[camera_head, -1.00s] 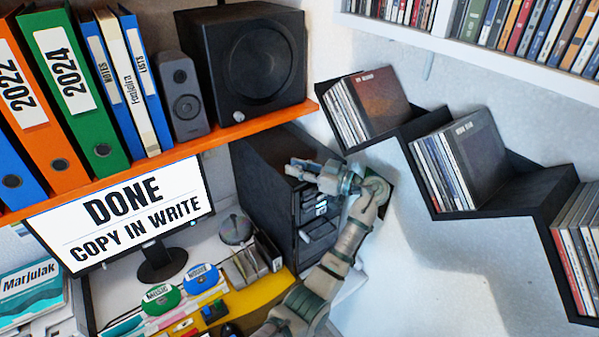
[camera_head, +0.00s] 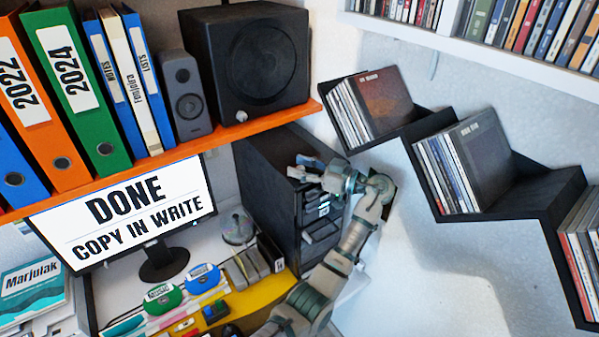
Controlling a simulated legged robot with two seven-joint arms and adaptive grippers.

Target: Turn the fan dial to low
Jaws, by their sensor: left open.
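My left arm comes up from the bottom centre, and its gripper (camera_head: 305,168) is at the front of the black computer tower (camera_head: 268,180). The gripper's fingers are open and point left, close to the tower's upper front. I cannot tell whether they touch it. No fan dial can be made out; the gripper and wrist cover part of the tower's front, where slots and small light marks show. My right gripper is not in view.
An orange shelf (camera_head: 230,130) with binders and a black speaker (camera_head: 245,60) hangs above the tower. A black zigzag disc shelf (camera_head: 535,195) is on the wall at right. A monitor (camera_head: 125,215) and a yellow tray (camera_head: 255,293) stand at left and below.

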